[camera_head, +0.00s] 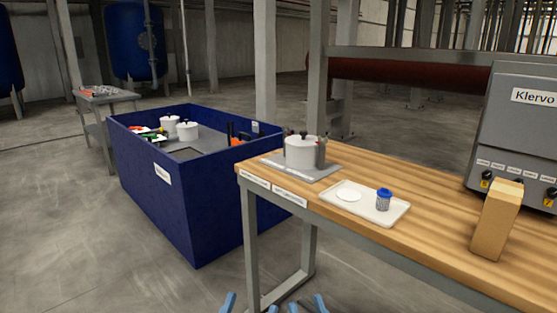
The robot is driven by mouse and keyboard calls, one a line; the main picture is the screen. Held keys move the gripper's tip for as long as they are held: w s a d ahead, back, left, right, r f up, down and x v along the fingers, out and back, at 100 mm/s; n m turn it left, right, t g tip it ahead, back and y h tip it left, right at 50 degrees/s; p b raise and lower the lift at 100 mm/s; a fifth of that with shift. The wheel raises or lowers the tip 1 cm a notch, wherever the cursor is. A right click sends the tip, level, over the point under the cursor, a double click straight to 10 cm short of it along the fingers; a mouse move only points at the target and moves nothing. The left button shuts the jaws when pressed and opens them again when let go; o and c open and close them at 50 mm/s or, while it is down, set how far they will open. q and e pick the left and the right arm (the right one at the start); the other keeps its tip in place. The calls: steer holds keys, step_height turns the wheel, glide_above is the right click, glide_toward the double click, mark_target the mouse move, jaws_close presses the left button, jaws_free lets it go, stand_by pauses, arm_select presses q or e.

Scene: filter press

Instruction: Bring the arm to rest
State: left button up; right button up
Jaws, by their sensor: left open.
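Only blue fingertips of my grippers show, at the bottom edge of the head view. My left gripper (249,304) is open, its two tips well apart, with bare floor between them. My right gripper (307,304) is just to its right, with two tips closer together. A dark shape lies between or behind these tips, and I cannot tell whether they hold anything. Both grippers appear low in front of the wooden bench (420,213), apart from the things on it. The arms themselves are out of the picture.
A blue bin (180,205) stands left. Floor at lower left is clear.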

arm_select(q)
steer(key=s+a+f+g+y+p, duration=0.1)
steer(key=a+f+g+y+p, duration=0.25)
steer(key=f+g+p, duration=0.85)
arm_select(e)
steer(key=s+d+f+g+h+p, duration=0.1)
steer(key=d+f+g+h+p, duration=0.2)
steer(key=f+g, duration=0.7)
arm_select(q)
steer(key=s+a+n+g+y+p, duration=0.1)
steer(key=s+a+g+y+p, duration=0.2)
steer(key=s, duration=1.2)
steer(key=a+g+p, duration=0.2)
steer(key=g+p, duration=0.3)
steer(key=g, duration=0.1)
steer(key=shift+p, duration=0.3)
arm_select(e)
steer(key=s+d+f+g+h, duration=0.1)
steer(key=s+d+g, duration=0.1)
steer(key=s+g, duration=0.3)
steer(key=s+d+f+m+g+h, duration=0.1)
steer(key=s+d+g+h, duration=0.1)
steer(key=s+g, duration=0.4)
steer(key=s+d, duration=0.1)
steer(key=s, duration=0.3)
steer(key=shift+d+h, duration=0.3)
